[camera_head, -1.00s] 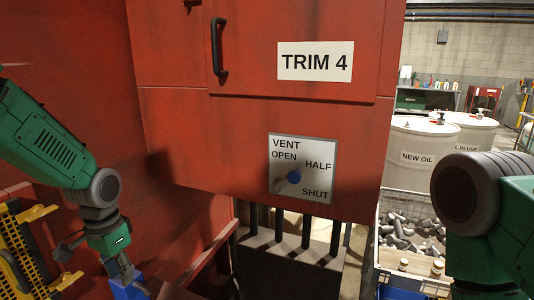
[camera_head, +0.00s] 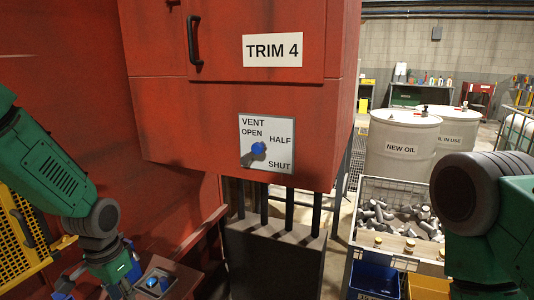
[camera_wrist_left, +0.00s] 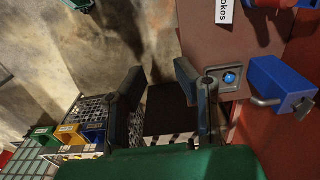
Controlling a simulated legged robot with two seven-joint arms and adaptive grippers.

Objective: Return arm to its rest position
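My left arm (camera_head: 60,180) comes in from the left in the head view, hanging down beside the red cabinet. My left gripper (camera_head: 98,288) is at the lower left, partly cut off by the bottom edge. In the left wrist view its two dark fingers (camera_wrist_left: 160,98) are apart with nothing between them. My right arm (camera_head: 485,210) shows at the right edge as a green link and dark joint; its gripper is out of view. The blue vent knob (camera_head: 258,148) sits on the white vent plate (camera_head: 267,166), well clear of both arms.
The red TRIM 4 cabinet (camera_head: 230,100) fills the centre. A blue button (camera_wrist_left: 231,78) and a blue block with a grey handle (camera_wrist_left: 275,82) lie close to the left fingers. A crate of grey parts (camera_head: 385,188), small bins (camera_head: 375,280) and oil drums (camera_head: 400,140) stand at the right.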

